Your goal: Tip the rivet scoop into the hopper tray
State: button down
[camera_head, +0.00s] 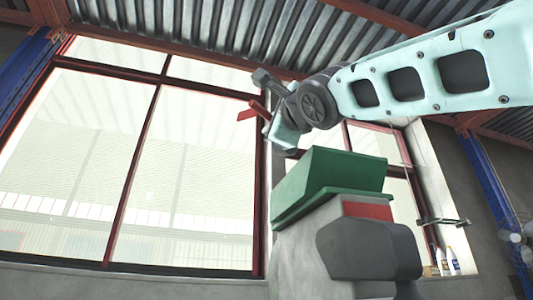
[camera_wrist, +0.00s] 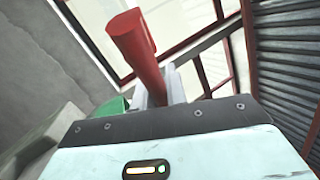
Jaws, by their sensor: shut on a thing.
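The red rivet scoop (camera_head: 250,111) is held up at the left of my gripper (camera_head: 268,112) in the head view. In the wrist view the scoop (camera_wrist: 137,40) shows as a red bar with a wider far end, and my gripper (camera_wrist: 158,88) is shut on its near part. Whether rivets are in it cannot be seen. The green hopper tray (camera_head: 335,172) sits on top of the grey press, below and right of the scoop, apart from it. A green piece, likely the tray (camera_wrist: 112,107), shows at the left in the wrist view, partly hidden.
The grey press (camera_head: 300,255) has a red band (camera_head: 367,210) and a dark grey rounded part (camera_head: 370,250). Large red-framed windows (camera_head: 130,150) stand behind. Several small bottles (camera_head: 445,260) are at the lower right. The air left of the scoop looks free.

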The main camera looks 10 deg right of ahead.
jog(key=w+d+r+n+g+h+p, duration=0.2)
jog(key=w+d+r+g+h+p, duration=0.5)
jog(key=p, duration=1.1)
jog(key=s+d+r+n+g+p, duration=0.2)
jog(key=s+n+g+p, duration=0.6)
jog(key=p, duration=0.9)
jog(key=shift+d+n+g, duration=0.7)
jog(key=shift+d+g, duration=0.05)
jog(key=shift+g, duration=0.05)
jog(key=shift+s, duration=0.2)
